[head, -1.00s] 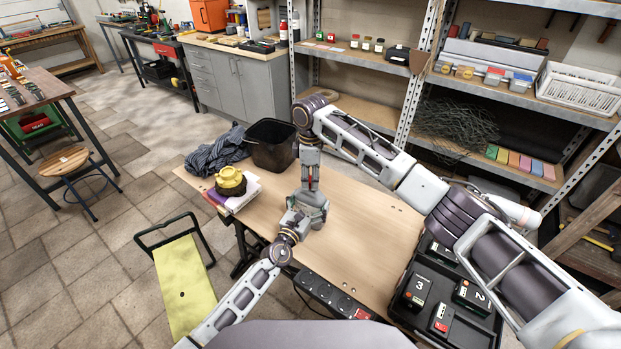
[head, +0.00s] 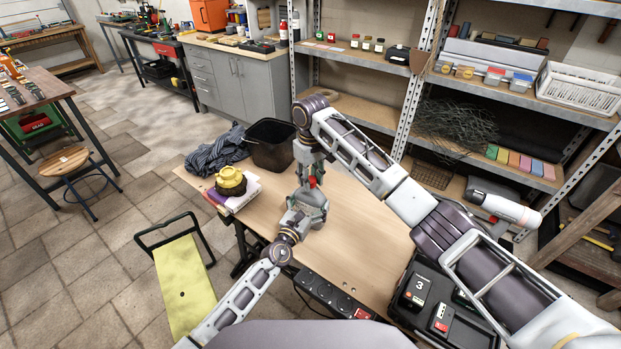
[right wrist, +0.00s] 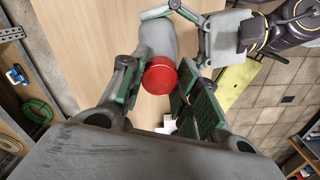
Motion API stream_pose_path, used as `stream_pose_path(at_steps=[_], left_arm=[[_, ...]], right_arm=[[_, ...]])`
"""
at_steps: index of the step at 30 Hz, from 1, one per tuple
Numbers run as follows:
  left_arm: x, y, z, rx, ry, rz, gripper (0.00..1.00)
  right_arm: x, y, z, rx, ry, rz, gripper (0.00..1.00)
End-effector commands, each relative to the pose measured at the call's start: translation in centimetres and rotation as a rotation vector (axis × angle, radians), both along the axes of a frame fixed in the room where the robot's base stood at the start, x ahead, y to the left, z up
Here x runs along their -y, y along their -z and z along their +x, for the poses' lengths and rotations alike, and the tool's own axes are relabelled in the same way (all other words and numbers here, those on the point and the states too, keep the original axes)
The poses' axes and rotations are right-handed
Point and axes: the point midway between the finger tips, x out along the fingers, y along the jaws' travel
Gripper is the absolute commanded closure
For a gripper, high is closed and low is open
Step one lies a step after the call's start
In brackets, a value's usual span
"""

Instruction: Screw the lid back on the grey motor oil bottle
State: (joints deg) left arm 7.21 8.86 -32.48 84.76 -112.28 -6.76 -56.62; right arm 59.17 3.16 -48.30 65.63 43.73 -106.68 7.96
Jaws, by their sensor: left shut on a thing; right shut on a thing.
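The grey motor oil bottle (right wrist: 158,38) stands over the wooden table, mostly hidden by my grippers in the head view. The red lid (right wrist: 160,76) is at the bottle's top, in line with it; how far it is screwed on cannot be told. The lid shows as a small red spot in the head view (head: 312,182). My right gripper (right wrist: 163,84) comes from above and is shut on the red lid, a finger on each side. My left gripper (head: 309,207) is low at the bottle and shut on its body; it also shows in the right wrist view (right wrist: 190,32).
On the table (head: 350,235) stand a black bin (head: 272,146), a grey cloth (head: 216,152) and a yellow object (head: 230,181) on books. A black tray (head: 462,320) with numbered boxes is at the right. The table's middle is clear.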

Motion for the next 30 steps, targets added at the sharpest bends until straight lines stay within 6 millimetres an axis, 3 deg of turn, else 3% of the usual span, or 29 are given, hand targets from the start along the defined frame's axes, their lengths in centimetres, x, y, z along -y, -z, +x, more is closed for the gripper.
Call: stream_pose_path(at_steps=[7,8,12,23,30], left_arm=[[0.1,0.1,-0.1,0.000,0.002,0.003,0.75],[0.1,0.1,-0.1,0.000,0.002,0.003,0.75],[0.1,0.1,-0.1,0.000,0.002,0.002,0.75],[0.1,0.1,-0.1,0.000,0.001,0.001,0.75],[0.1,0.1,-0.1,-0.002,0.001,0.001,0.75]], right_arm=[[-0.1,-0.1,0.1,0.003,0.075,0.002,0.97],[-0.1,-0.1,0.1,0.003,0.074,0.002,0.65],[-0.1,-0.1,0.1,0.002,0.073,0.002,0.47],[0.0,-0.2,0.0,0.001,0.072,0.001,0.47],[0.0,-1.9,0.0,0.003,0.071,0.001,0.47]])
